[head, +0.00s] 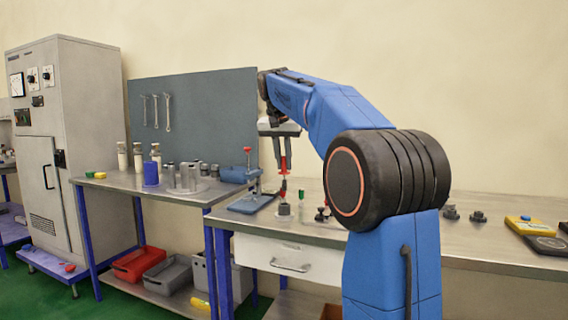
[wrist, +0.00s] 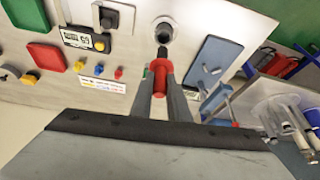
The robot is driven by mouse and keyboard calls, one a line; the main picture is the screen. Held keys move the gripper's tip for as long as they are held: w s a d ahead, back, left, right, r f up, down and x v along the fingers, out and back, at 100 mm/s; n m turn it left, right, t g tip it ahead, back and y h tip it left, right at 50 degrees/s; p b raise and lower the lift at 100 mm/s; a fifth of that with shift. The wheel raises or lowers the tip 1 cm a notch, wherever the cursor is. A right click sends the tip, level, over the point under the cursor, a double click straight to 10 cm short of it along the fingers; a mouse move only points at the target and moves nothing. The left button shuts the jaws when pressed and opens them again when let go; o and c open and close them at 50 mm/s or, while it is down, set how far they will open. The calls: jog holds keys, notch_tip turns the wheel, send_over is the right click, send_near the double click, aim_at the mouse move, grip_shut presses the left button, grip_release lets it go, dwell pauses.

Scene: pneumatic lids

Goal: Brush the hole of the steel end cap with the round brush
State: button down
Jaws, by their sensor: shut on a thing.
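My gripper (head: 284,148) points down over the bench and is shut on the red handle of the round brush (head: 285,163). In the wrist view my gripper (wrist: 160,88) has its two fingers on either side of the red brush handle (wrist: 160,70). The dark brush end points down at a grey steel end cap (head: 284,209) standing on the bench. In the wrist view the end cap (wrist: 165,24) shows a dark round hole, and the brush tip appears just beside or over it. I cannot tell whether the tip is inside the hole.
A small green-topped piece (head: 301,194) and dark red-tipped parts (head: 322,214) lie to the right.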

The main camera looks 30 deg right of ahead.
aim_at(283, 173)
jog(key=shift+r, duration=0.8)
jog(key=shift+f, duration=2.7)
jog(key=shift+f, duration=0.1)
jog(key=shift+f, duration=0.4)
jog(key=shift+f, duration=0.2)
jog(key=shift+f, duration=0.9)
jog(key=shift+r, duration=0.2)
